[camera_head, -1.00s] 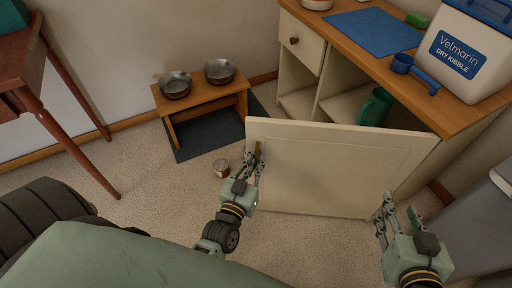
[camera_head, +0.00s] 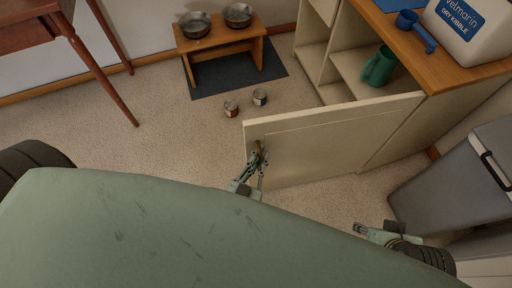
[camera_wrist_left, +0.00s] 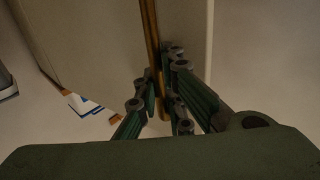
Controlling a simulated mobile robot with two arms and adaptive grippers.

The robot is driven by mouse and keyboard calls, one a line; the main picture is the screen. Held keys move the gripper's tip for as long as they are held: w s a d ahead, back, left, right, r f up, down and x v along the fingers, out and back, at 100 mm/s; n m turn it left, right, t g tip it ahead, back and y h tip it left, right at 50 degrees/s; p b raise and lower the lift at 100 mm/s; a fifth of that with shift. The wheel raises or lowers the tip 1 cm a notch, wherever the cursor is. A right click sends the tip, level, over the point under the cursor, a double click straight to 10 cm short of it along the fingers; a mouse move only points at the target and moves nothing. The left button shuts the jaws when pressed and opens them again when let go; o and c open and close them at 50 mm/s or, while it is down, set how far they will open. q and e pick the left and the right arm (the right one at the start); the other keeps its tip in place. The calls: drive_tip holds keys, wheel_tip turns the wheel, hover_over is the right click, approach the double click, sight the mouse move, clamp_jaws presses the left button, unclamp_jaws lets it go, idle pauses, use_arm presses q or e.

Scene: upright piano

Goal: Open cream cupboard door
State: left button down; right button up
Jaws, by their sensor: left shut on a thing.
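The cream cupboard door (camera_head: 330,142) stands swung out from the cupboard (camera_head: 392,122), well open. Its brass bar handle (camera_head: 260,148) is near the door's free left edge. My left gripper (camera_head: 259,163) is at that handle. In the left wrist view, the fingers (camera_wrist_left: 167,92) close around the brass bar (camera_wrist_left: 151,35), against the cream door panel (camera_wrist_left: 90,40). My right gripper (camera_head: 362,229) is low at the right, apart from the door; its fingers are too small to judge.
Two cans (camera_head: 231,108) (camera_head: 260,97) stand on the carpet left of the door. A low bench (camera_head: 222,45) with two metal bowls is behind them. A grey bin (camera_head: 455,180) stands at the right. A green jug (camera_head: 379,66) is inside the cupboard.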

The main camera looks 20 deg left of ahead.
use_arm(q)
drive_tip(key=shift+s+d, duration=0.1)
drive_tip(key=shift+s, duration=0.5)
drive_tip(key=c, duration=1.9)
unclamp_jaws()
drive_tip(key=shift+s, duration=0.1)
drive_tip(key=shift+o, duration=0.3)
drive_tip(key=shift+d, duration=0.15)
drive_tip(key=s, duration=1.2)
